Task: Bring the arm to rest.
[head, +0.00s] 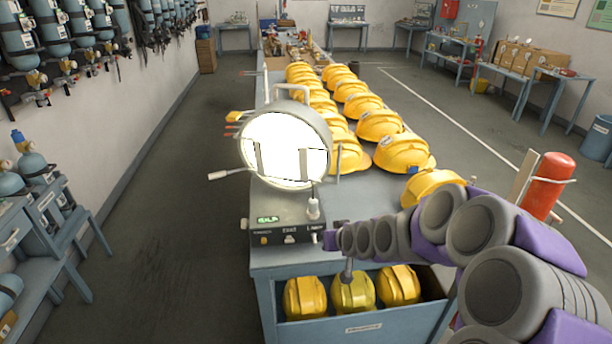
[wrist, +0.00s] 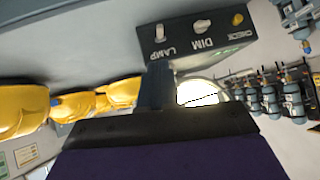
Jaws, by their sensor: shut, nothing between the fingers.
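My arm reaches in from the right in the head view. My gripper (head: 331,241) is at its left end, close to the right side of the lamp's control box (head: 285,236). In the wrist view my gripper (wrist: 155,84) is shut and empty, just in front of the same box (wrist: 200,38); I cannot tell whether it touches. The box carries a lamp switch, a dim knob and a yellow check button. The round lamp (head: 286,150) above it glows white.
Yellow helmets (head: 404,153) stand in rows on the long bench (head: 375,188). More helmets (head: 353,292) sit in its front bin. A red cylinder (head: 546,186) stands to the right, beyond my arm. Breathing sets (head: 45,40) hang on the left wall. The left floor is clear.

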